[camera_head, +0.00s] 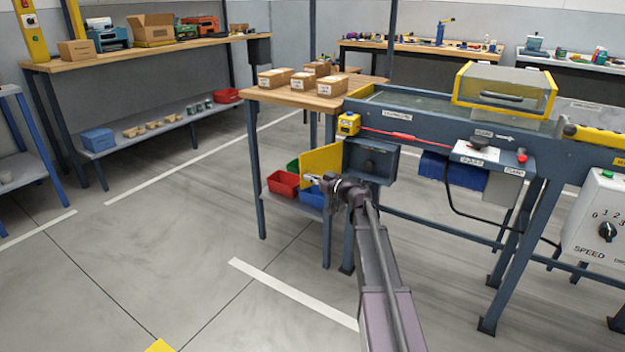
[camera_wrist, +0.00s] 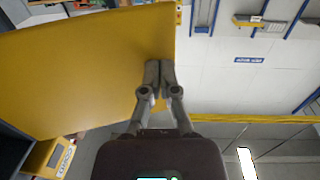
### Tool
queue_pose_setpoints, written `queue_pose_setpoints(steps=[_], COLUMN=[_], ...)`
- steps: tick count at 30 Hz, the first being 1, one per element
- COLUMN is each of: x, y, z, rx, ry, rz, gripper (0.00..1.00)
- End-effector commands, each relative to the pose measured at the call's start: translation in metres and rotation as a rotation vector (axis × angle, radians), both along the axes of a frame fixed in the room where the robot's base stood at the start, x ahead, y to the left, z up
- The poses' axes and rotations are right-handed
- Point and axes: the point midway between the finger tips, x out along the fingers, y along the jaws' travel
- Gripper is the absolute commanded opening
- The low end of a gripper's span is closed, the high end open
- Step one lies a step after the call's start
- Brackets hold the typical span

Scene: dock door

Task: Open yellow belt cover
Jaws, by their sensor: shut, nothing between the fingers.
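The yellow cover panel (camera_head: 321,160) stands out to the left from the blue-grey box (camera_head: 383,165) under the left end of the conveyor. The box's front shows uncovered, with a dark round part inside. The panel fills the upper left of the wrist view (camera_wrist: 80,65). My gripper (camera_head: 312,180) is beside the panel, overlapping its lower part in the head view. In the wrist view its fingers (camera_wrist: 159,68) are together and empty, in front of the panel near its right edge. I cannot tell whether they touch it.
A clear guard with a yellow frame (camera_head: 503,88) sits shut-looking over the conveyor (camera_head: 430,122). A yellow switch box (camera_head: 348,124) with a red cable is above the panel. Red (camera_head: 283,183) and blue bins lie on the shelf behind it. The floor to the left is clear.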

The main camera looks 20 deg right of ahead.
Motion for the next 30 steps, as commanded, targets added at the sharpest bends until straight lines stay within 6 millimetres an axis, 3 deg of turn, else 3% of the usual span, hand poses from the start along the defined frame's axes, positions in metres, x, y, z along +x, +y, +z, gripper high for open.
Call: queue_pose_setpoints(steps=[17,26,30], x=[-0.006,-0.031,-0.056], y=[-0.002,-0.014,-0.023], z=[0.000,0.000,0.000], rx=[0.000,0.000,0.000], ry=[0.000,0.000,0.000], rz=[0.001,0.000,-0.001], gripper=[0.00,0.00,0.00])
